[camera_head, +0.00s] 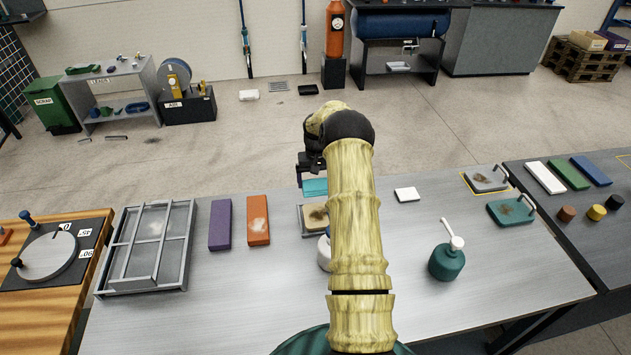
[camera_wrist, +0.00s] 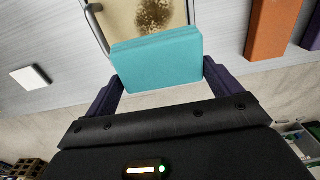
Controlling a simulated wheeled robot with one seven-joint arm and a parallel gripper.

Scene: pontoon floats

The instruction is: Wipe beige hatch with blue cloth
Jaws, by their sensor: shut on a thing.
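The beige hatch (camera_head: 315,216) lies in a grey frame near the middle of the steel table, partly hidden by my arm in the head view. It carries a dark brown smudge, also seen on the hatch in the wrist view (camera_wrist: 128,20), where a grey handle (camera_wrist: 95,25) runs along its side. The blue cloth (camera_head: 314,187) is a folded turquoise pad. My gripper (camera_wrist: 162,72) is shut on the cloth (camera_wrist: 155,62), with dark fingers at both sides. The cloth overlaps the hatch's edge in the wrist view; I cannot tell whether they touch.
A purple block (camera_head: 220,225) and a smudged orange block (camera_head: 257,220) lie left of the hatch, beyond them a grey framed screen (camera_head: 148,245). A white block (camera_head: 407,194), a green pump bottle (camera_head: 446,262), a grey hatch (camera_head: 485,178) and a green hatch (camera_head: 510,211) are on the right.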

